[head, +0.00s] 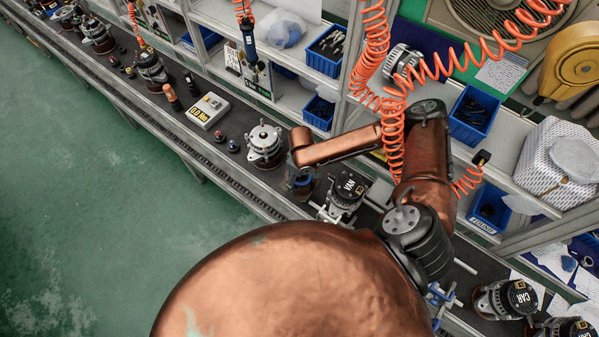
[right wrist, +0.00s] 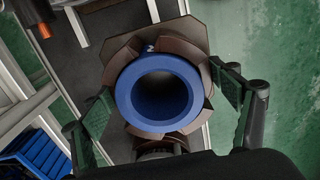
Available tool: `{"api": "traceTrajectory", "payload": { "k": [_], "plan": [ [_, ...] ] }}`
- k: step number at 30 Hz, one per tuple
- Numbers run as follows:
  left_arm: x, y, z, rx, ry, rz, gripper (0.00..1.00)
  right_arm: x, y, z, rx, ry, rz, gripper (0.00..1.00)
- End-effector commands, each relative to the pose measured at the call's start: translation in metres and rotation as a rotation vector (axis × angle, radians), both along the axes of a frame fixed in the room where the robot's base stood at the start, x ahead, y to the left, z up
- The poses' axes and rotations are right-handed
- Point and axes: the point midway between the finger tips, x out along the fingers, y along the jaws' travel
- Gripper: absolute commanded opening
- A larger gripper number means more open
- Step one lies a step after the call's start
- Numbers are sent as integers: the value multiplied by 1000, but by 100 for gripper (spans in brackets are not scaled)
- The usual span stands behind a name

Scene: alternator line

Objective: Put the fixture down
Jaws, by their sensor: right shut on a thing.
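The fixture, a brown body with a thick blue ring (right wrist: 163,68) around a dark round opening, fills the middle of the right wrist view. My right gripper (right wrist: 163,108) has one dark mesh-padded finger on each side of it and is shut on it. In the head view my right gripper (head: 300,183) is small and mostly hidden below the copper wrist, over the front part of the dark bench (head: 235,160). I cannot tell whether the fixture touches the bench. My left gripper is not in view.
An alternator (head: 264,143) stands just left of my right gripper, and one marked VAN (head: 347,188) stands just right. A grey scale-like box (head: 208,110) sits further left. Orange coiled hoses (head: 393,150) hang by my forearm. Green floor lies beyond the bench's front rail.

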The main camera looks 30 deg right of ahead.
Motion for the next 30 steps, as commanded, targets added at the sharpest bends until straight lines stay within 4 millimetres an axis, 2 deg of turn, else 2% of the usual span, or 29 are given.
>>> {"api": "traceTrajectory", "payload": {
  "k": [1,5,9,13,22,30],
  "plan": [
    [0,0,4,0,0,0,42,12,-4,-2,0,-4,-1,36],
    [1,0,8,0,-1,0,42,36,-17,-14,-2,-4,-3,36],
    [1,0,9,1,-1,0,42,52,-25,-40,0,-2,-1,36],
    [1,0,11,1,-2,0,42,64,-31,-57,0,-3,-1,36],
    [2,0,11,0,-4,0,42,76,-37,-73,0,-3,0,36],
    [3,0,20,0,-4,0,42,76,-38,-101,1,-2,0,36]
  ]
}}
